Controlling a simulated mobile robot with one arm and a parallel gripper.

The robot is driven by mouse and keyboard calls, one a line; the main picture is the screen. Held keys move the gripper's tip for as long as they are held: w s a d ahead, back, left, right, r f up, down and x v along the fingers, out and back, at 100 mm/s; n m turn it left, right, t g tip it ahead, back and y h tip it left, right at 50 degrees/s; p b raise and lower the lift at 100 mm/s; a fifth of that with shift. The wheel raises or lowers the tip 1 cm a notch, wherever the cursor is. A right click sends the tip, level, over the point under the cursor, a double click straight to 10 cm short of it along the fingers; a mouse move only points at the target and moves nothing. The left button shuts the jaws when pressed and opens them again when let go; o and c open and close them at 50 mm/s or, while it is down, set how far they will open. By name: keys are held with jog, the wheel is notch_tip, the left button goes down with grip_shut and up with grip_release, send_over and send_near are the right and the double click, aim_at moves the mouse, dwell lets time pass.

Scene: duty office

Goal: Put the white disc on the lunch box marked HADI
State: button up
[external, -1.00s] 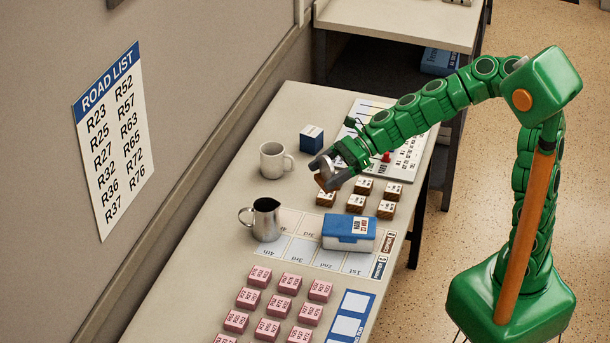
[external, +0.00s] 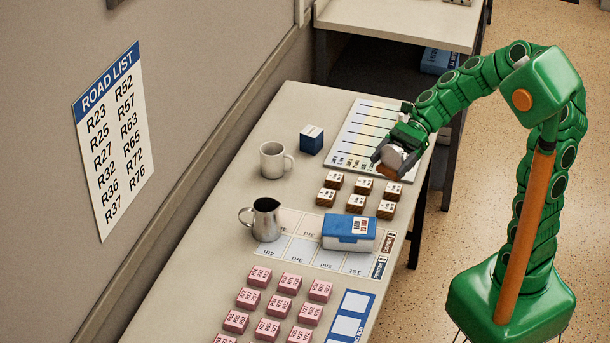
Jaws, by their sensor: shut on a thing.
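My gripper (external: 388,158) is over the near end of the white lined board at the back right of the table. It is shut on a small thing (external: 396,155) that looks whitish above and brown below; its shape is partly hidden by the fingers. I cannot tell whether it is the white disc, and no other white disc is clearly in view. A lunch box (external: 350,231) with a blue lid and white sides stands nearer on the table, below and left of my gripper. A white label lies on its lid; its small writing is hard to read.
Several brown blocks with white tops (external: 357,202) stand between the gripper and lunch box. A steel jug (external: 265,220), white mug (external: 273,160) and blue box (external: 312,139) stand left. Pink blocks (external: 268,330) fill the front. The lined board (external: 372,118) lies behind.

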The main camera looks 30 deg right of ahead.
jog(key=shift+s+d+r, duration=0.3)
jog(key=shift+s+d, duration=0.15)
jog(key=shift+d, duration=0.15)
jog(key=shift+s+d+r, duration=0.25)
jog(key=shift+s+d, duration=0.15)
jog(key=shift+d, duration=0.2)
notch_tip(320, 180, down, 11)
send_over(350, 225)
jog(key=f, duration=0.9)
jog(key=shift+s+d+f, duration=0.1)
jog(key=shift+s+d, duration=0.05)
jog(key=shift+d, duration=0.05)
jog(key=shift+w+a+f+n+g, duration=0.2)
jog(key=shift+f+n+g, duration=0.1)
jog(key=shift+f, duration=1.6)
jog(key=shift+f, duration=0.1)
jog(key=o, duration=1.2)
jog(key=shift+c, duration=0.2)
